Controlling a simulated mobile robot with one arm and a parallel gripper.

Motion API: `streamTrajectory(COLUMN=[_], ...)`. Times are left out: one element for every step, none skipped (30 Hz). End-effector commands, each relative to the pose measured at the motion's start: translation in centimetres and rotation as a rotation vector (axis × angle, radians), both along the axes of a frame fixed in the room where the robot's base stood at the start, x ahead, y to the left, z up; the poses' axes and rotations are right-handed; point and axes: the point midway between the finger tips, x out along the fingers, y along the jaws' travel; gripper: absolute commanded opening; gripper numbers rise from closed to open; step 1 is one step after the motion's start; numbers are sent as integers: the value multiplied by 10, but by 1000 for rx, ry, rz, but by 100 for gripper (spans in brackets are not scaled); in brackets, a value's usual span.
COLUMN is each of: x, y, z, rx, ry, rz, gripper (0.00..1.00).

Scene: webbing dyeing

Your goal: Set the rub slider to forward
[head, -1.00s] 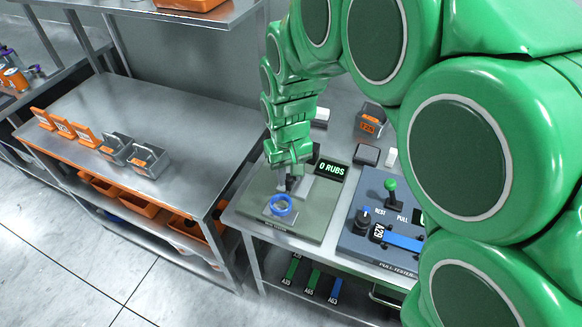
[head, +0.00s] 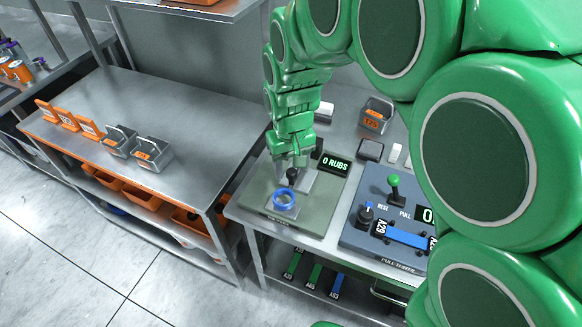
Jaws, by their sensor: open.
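The rub tester is a grey-green plate (head: 318,215) on the metal bench, with a display (head: 337,163) reading "0 RUBS". Its rub slider appears as a dark knob (head: 292,176) on a pale carriage, just behind a blue ring (head: 284,200) on a small light block. My gripper (head: 291,164) is open and reaches down from above at the knob. The fingers are small here and partly hidden by my green wrist, so I cannot tell whether they touch the knob.
The pull tester (head: 365,240) with a green-topped lever (head: 394,186) and blue strap (head: 405,236) stands to the right. A grey bin (head: 376,115) is behind it. A second bench (head: 140,92) at left holds metal baskets and orange cards. A floor gap separates the benches.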

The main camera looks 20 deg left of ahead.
Motion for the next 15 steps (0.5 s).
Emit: streamTrajectory(x=[1,1,0,0,0,0,0,0,-1,-1,-1,0,0,0,0], y=[0,0,0,0,0,0,0,0,-1,-1,-1,0,0,0,0], z=[6,10,15,20,24,31,35,40,46,50,54,58,61,63,65], rx=[2,2,1,1,1,2,2,2,1,-1,-1,0,1,1,1], ry=[-2,-2,-1,-1,-1,-2,-2,-2,-1,1,1,0,-1,-1,0], rz=[0,0,0,0,0,0,0,0,0,0,0,0,0,0,0], gripper=[54,54,54,54,54,54,54,54,54,54,54,54,54,54,54])
